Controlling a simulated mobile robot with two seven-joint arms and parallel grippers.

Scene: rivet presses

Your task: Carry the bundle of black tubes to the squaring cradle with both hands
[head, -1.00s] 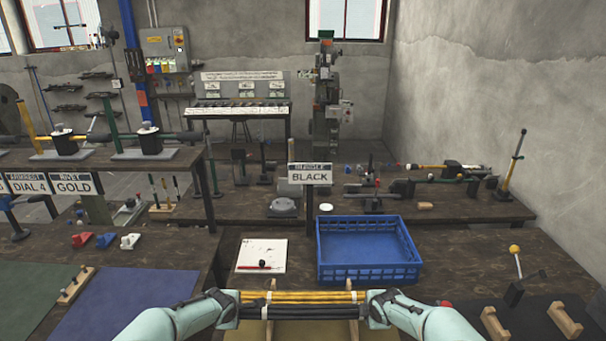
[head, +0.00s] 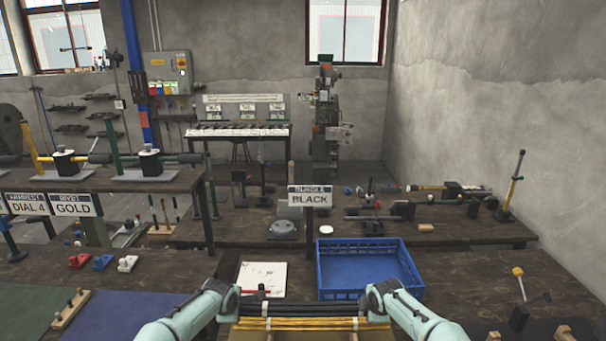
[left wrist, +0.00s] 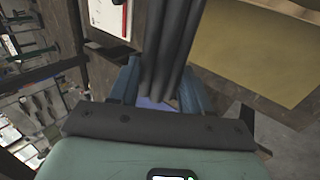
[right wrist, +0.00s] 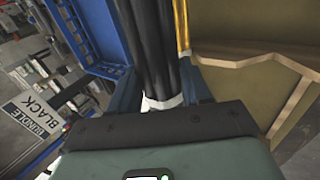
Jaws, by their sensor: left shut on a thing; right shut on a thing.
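The bundle of black tubes (head: 302,309) lies level across the bottom middle of the head view, just above and beyond a row of yellow tubes (head: 302,324). My left gripper (head: 240,306) is shut on its left end and my right gripper (head: 368,304) on its right end.
An empty blue crate (head: 368,295) stands just beyond the bundle, behind it the BLACK sign (head: 310,199). A white sheet with a red item (head: 262,278) lies left of the crate. A lever tool (head: 520,316) stands at the right. Bare table lies between crate and lever.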

